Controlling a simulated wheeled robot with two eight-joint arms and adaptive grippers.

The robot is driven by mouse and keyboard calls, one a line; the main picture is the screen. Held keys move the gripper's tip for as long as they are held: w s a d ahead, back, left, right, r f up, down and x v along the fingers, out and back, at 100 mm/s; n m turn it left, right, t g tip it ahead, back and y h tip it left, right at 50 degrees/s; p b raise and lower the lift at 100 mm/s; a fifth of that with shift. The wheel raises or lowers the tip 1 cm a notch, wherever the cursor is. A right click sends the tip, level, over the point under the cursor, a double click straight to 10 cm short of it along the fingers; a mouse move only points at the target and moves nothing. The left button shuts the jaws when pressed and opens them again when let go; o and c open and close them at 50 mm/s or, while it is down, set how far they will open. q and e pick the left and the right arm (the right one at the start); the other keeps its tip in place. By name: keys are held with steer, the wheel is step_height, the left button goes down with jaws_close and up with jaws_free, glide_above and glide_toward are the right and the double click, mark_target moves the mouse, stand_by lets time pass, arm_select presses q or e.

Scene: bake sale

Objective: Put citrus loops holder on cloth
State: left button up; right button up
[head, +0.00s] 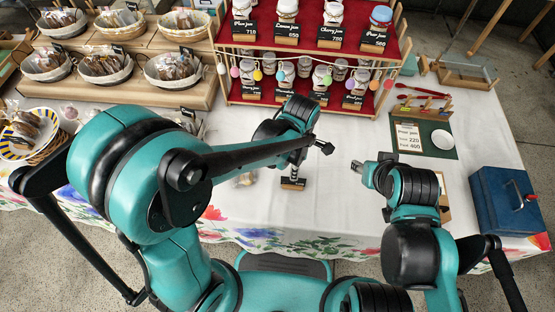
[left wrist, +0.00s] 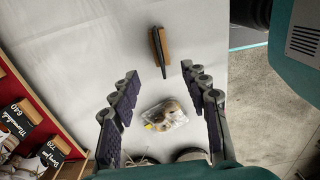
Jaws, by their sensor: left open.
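The holder, a small black card on a wooden base, sits on the white cloth (head: 335,205) near the middle front; I take this holder (head: 293,184) as the citrus loops one, its text unreadable. In the left wrist view the holder (left wrist: 159,45) lies just beyond and between my fingertips. My left gripper (left wrist: 160,72) is open and empty above the cloth, pointing toward it. A clear bag of ring-shaped sweets (left wrist: 165,115) lies between the fingers lower in that view, apart from the holder. My right gripper (head: 370,172) hovers to the right; its finger gap is unclear.
Baskets of bagged goods (head: 107,66) fill the left. A green price board (head: 422,135) and a blue box (head: 505,200) are at right. Bare cloth lies between the holder and the board.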

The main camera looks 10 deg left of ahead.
arm_select(q)
steer(key=shift+a+r, duration=0.25)
steer(key=shift+r, duration=0.05)
steer(key=s+a+r+m+t, duration=0.2)
steer(key=a+r+m+t, duration=0.1)
steer(key=a+r+m, duration=0.3)
steer(key=s+a+r+m+t, duration=0.3)
steer(key=a+r+m, duration=0.3)
steer(key=a+m, duration=0.5)
steer(key=shift+a+m+t, duration=0.15)
steer(key=shift+m+t, duration=0.35)
steer(key=shift+t, duration=0.1)
